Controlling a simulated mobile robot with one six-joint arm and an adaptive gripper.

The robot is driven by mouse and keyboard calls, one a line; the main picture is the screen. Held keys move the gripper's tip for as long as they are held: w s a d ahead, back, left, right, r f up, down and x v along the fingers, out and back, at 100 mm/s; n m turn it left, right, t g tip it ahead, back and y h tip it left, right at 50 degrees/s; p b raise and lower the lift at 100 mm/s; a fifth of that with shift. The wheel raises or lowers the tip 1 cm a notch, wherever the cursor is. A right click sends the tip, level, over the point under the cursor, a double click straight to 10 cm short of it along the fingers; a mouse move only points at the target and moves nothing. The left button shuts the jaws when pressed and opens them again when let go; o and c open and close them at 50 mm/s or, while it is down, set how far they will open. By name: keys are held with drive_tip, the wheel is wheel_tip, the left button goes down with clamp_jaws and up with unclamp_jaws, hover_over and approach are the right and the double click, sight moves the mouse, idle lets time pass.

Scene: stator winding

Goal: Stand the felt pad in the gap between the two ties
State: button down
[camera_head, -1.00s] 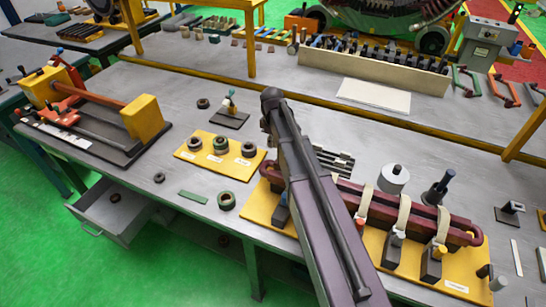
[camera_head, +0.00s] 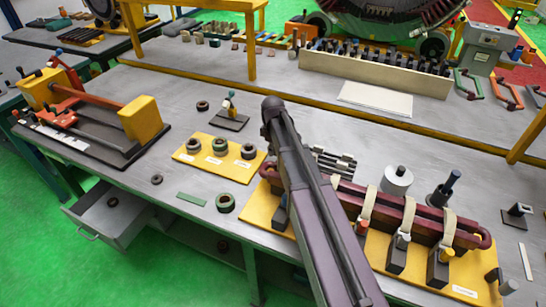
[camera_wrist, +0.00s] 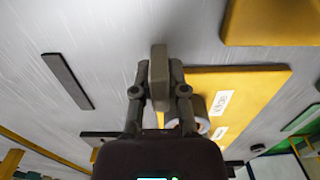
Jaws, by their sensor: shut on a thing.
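The grey-brown felt pad (camera_wrist: 158,66) stands between the fingertips of my gripper (camera_wrist: 158,82) in the wrist view. My gripper is shut on it, and the pad's end sticks out past the fingertips. In the head view my arm hides the gripper and the pad. The dark red coil (camera_head: 428,235) lies on a yellow board at the right. Cream ties wrap it: a left tie (camera_head: 368,205), a middle tie (camera_head: 408,215) and a right tie (camera_head: 449,228). Bare coil shows in the gaps between them. The ties are not seen in the wrist view.
A yellow board (camera_head: 187,157) with several tape rolls lies left of my arm. A white cylinder (camera_head: 397,181) stands behind the coil. A drawer (camera_head: 110,222) hangs open at the front left.

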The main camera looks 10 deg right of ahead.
drive_tip(key=shift+f+b, duration=0.7)
drive_tip(key=shift+f, duration=0.35)
drive_tip(key=shift+f, duration=0.15)
drive_tip(key=c, duration=0.7)
unclamp_jaws()
drive_tip(key=shift+o, duration=0.2)
wheel_tip(320, 180, up, 12)
drive_tip(key=p, duration=1.2)
drive_tip(key=shift+s, duration=0.1)
